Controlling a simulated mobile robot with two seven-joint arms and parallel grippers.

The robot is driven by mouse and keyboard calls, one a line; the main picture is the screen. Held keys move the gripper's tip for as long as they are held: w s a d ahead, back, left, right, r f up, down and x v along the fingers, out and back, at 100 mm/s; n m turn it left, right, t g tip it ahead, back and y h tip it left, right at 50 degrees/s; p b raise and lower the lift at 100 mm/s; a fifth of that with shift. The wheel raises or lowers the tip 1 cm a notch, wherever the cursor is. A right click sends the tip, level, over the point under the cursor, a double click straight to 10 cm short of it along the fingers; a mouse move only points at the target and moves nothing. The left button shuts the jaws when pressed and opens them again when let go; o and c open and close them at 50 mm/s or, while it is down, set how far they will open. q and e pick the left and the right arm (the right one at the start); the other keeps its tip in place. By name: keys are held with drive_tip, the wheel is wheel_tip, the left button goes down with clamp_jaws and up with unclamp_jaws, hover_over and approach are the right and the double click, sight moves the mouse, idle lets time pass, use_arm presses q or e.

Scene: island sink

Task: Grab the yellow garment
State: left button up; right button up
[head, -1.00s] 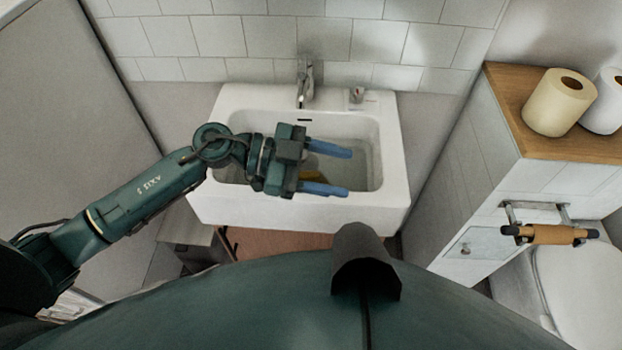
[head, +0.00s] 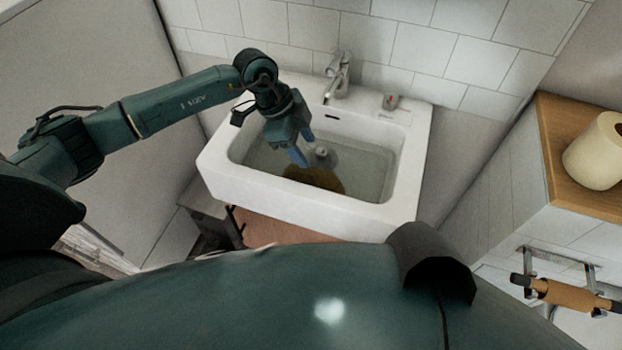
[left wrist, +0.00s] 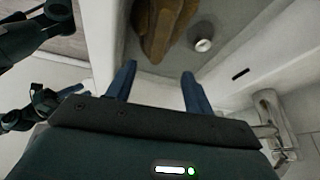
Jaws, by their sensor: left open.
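The yellow garment (head: 316,179) is a dark yellow-brown bundle lying in the sink basin, near its front wall. In the left wrist view the garment (left wrist: 163,28) shows at the top, folded, beyond the fingertips. My left gripper (head: 300,150) points down into the basin, above and just behind the garment. In the left wrist view its two blue fingers (left wrist: 158,72) are spread with nothing between them. In the head view the gripper hides part of the basin. My right gripper is not in view.
The white sink (head: 300,215) has raised walls around the basin. A chrome faucet (head: 338,75) stands at its back edge. A drain plug (left wrist: 203,45) lies beside the garment.

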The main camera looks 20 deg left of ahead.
sight(315, 171)
use_arm(q)
drive_tip(key=x, duration=0.7)
drive_tip(key=shift+s+a+f, duration=0.15)
drive_tip(key=shift+s+a, duration=0.1)
drive_tip(key=shift+s, duration=0.1)
drive_tip(key=shift+w+d+f, duration=0.1)
drive_tip(key=shift+d+f, duration=0.05)
drive_tip(key=shift+f, duration=0.35)
clamp_jaws()
